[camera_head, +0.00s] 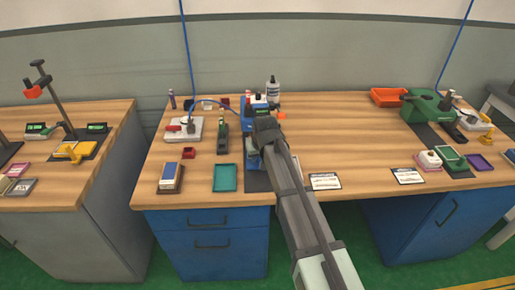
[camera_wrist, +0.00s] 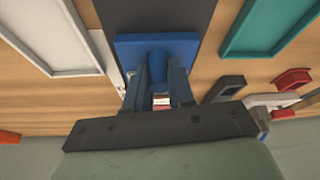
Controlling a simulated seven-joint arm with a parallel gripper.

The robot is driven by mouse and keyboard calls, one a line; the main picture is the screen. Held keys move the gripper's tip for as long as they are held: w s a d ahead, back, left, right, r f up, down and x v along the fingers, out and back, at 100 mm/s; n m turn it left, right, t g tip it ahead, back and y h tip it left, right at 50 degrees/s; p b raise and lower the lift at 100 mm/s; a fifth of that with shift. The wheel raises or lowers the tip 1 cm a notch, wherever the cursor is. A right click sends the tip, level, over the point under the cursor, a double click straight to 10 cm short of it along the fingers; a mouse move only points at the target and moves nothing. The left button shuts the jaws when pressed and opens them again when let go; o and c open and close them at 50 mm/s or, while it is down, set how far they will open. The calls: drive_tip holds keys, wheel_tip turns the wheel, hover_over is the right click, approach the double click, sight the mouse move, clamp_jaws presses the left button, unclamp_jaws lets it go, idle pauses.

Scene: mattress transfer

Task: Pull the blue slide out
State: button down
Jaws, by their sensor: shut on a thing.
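The blue slide (camera_wrist: 128,52) shows in the wrist view as a flat blue plate with a rounded blue knob (camera_wrist: 157,66). My gripper (camera_wrist: 159,88) has a finger on each side of the knob and is shut on it. In the head view my gripper (camera_head: 267,128) is at the front of a blue device (camera_head: 258,104) on the middle bench. A bit of the blue slide (camera_head: 251,160) shows just left of my arm, which hides most of it.
A dark mat (camera_head: 257,182) lies in front of the device. A teal tray (camera_head: 225,178) is to its left, and a white card (camera_head: 324,181) lies to the right of my arm. A white bottle (camera_head: 272,89) stands behind. The bench's right middle is clear.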

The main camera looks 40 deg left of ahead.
drive_tip(key=s+d, duration=0.6)
drive_tip(key=shift+s+d, duration=0.3)
drive_tip(key=c, duration=1)
unclamp_jaws()
drive_tip(key=v, duration=1.4)
drive_tip(key=shift+f, duration=0.1)
drive_tip(key=shift+d, duration=0.1)
